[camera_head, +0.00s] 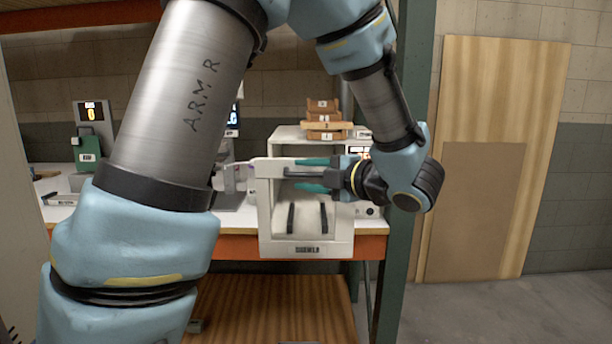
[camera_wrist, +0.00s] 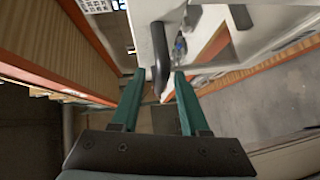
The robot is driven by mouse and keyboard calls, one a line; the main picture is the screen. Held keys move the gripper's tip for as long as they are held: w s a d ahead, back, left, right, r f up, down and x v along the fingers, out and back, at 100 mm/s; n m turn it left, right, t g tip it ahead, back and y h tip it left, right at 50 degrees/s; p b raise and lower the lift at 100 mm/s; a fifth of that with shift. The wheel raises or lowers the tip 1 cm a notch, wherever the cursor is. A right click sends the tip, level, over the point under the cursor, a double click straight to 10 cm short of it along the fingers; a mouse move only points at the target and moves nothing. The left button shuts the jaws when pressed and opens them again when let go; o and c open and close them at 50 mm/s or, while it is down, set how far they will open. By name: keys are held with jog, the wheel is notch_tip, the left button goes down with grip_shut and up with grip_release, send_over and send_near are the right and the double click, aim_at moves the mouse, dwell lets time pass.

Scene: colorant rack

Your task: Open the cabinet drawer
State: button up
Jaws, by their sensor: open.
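The white cabinet unit (camera_head: 262,215) stands at the front edge of the workbench, with a labelled front strip low down and two dark upright bars within its frame. A dark horizontal handle (camera_head: 300,174) runs across its upper part. My gripper (camera_head: 305,174) comes in from the right with its teal fingers open, one above and one below the handle. In the wrist view, the black handle (camera_wrist: 160,60) shows between the open fingers (camera_wrist: 158,80), closer to the left one. I see no clear contact. How far the drawer stands out is hard to tell.
The orange-edged workbench (camera_head: 375,245) carries a green device (camera_head: 88,155) at left. Brown boxes (camera_head: 323,120) are stacked on a white unit behind. A green post (camera_head: 412,80) rises close to my wrist. A wooden panel (camera_head: 500,110) leans on the right wall; the floor there is clear.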

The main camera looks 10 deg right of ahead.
jog(key=b+v, duration=0.3)
jog(key=v, duration=0.7)
jog(key=shift+s+d, duration=0.2)
jog(key=shift+s, duration=0.1)
